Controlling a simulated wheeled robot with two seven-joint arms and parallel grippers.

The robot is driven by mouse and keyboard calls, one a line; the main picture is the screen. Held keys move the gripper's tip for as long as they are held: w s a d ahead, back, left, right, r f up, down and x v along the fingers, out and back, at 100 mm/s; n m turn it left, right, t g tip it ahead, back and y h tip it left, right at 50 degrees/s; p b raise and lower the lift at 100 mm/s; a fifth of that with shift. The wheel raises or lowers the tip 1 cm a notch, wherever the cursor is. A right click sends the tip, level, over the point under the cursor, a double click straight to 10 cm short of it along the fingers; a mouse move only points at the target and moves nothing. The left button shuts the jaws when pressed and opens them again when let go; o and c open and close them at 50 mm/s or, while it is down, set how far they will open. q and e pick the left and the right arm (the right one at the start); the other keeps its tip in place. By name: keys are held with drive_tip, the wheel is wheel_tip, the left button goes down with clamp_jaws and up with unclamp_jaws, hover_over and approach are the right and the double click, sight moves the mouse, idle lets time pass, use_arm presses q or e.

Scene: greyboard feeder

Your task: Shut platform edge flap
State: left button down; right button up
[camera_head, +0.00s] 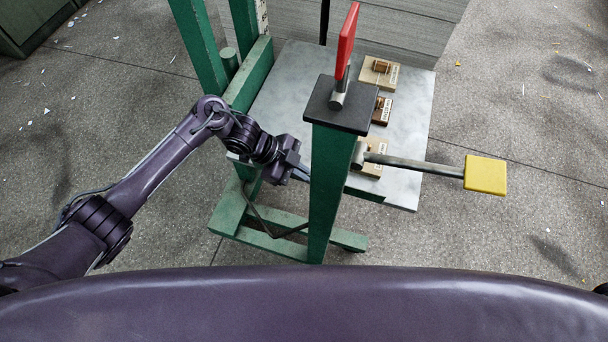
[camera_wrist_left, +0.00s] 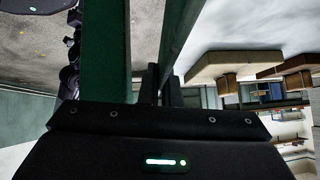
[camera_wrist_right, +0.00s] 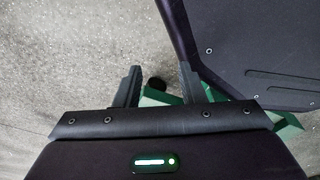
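The grey platform (camera_head: 412,150) stands in a green frame behind a green post (camera_head: 332,185). I cannot clearly make out the edge flap; a dark strip (camera_head: 365,194) shows along the platform's near edge. My left gripper (camera_head: 303,174) is just left of the post, near the platform's near-left side, its tips partly hidden. In the left wrist view its fingers (camera_wrist_left: 161,82) are close together, beside a slanted green bar or plate (camera_wrist_left: 184,38); contact is unclear. My right gripper (camera_wrist_right: 158,78) is open and empty above the floor, outside the head view.
A red paddle (camera_head: 347,40) stands upright on the post's black top (camera_head: 337,117). A yellow paddle (camera_head: 485,174) on a rod sticks out right past the platform. Several small blocks, including one at the back (camera_head: 380,72), sit on the platform. Grey board stacks (camera_head: 400,30) stand behind.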

use_arm(q)
drive_tip(key=shift+w+d+n+g+b, duration=0.1)
drive_tip(key=shift+w+n+g+b, duration=0.2)
drive_tip(key=shift+w+g, duration=0.15)
use_arm(e)
drive_tip(key=shift+w+a+r, duration=0.1)
drive_tip(key=shift+w+a, duration=0.05)
drive_tip(key=shift+w, duration=0.6)
use_arm(q)
drive_tip(key=shift+s, duration=0.1)
use_arm(e)
drive_tip(key=shift+w+r, duration=0.1)
drive_tip(key=shift+w, duration=0.05)
use_arm(q)
drive_tip(key=shift+r, duration=0.1)
drive_tip(key=c, duration=1.6)
unclamp_jaws()
drive_tip(key=shift+c, duration=0.2)
use_arm(e)
drive_tip(key=shift+s, duration=0.25)
